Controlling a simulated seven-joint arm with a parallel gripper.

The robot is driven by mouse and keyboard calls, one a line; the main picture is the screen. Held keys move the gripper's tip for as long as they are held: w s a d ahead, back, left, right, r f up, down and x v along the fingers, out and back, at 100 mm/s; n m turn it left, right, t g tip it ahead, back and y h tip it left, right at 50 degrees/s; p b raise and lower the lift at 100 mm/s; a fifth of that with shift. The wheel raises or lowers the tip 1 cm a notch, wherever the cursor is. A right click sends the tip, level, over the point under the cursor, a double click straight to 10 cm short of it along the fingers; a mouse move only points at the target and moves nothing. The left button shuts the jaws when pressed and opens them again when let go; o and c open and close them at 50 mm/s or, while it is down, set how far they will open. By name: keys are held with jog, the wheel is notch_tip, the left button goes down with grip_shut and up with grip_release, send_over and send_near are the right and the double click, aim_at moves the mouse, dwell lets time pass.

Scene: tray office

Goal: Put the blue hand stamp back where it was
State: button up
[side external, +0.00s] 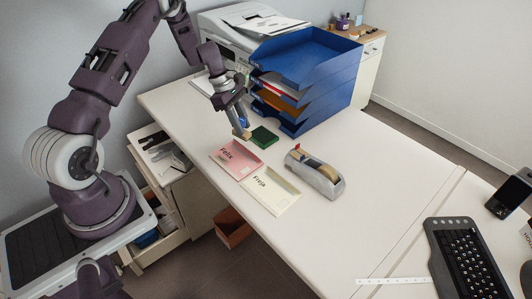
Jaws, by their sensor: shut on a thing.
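My gripper (238,117) points down over the desk, left of the green pad. It is shut on the blue hand stamp (243,122), whose blue part shows small between the fingers, with a tan block under it. The stamp is just above or at the desk; I cannot tell if it touches. A green stamp pad (264,137) lies right beside it. A pink card marked "Felix" (237,159) and a cream card marked "Freja" (269,191) lie in front of it.
A stack of blue letter trays (307,62) stands behind on the right, close to my gripper. A grey tape dispenser (315,175) stands right of the cards. A printer (236,25) is at the back. The desk's middle right is clear; an open drawer (160,225) is below left.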

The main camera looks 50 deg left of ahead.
jog(key=w+d+r+n, duration=0.2)
jog(key=w+d, duration=0.5)
jog(key=w, duration=0.3)
jog(key=shift+t, duration=0.4)
notch_tip(320, 180, down, 10)
jog(key=shift+r, duration=0.25)
jog(key=shift+f, duration=0.3)
jog(key=shift+f, duration=0.1)
jog(key=o, duration=1.1)
jog(key=shift+c, duration=0.2)
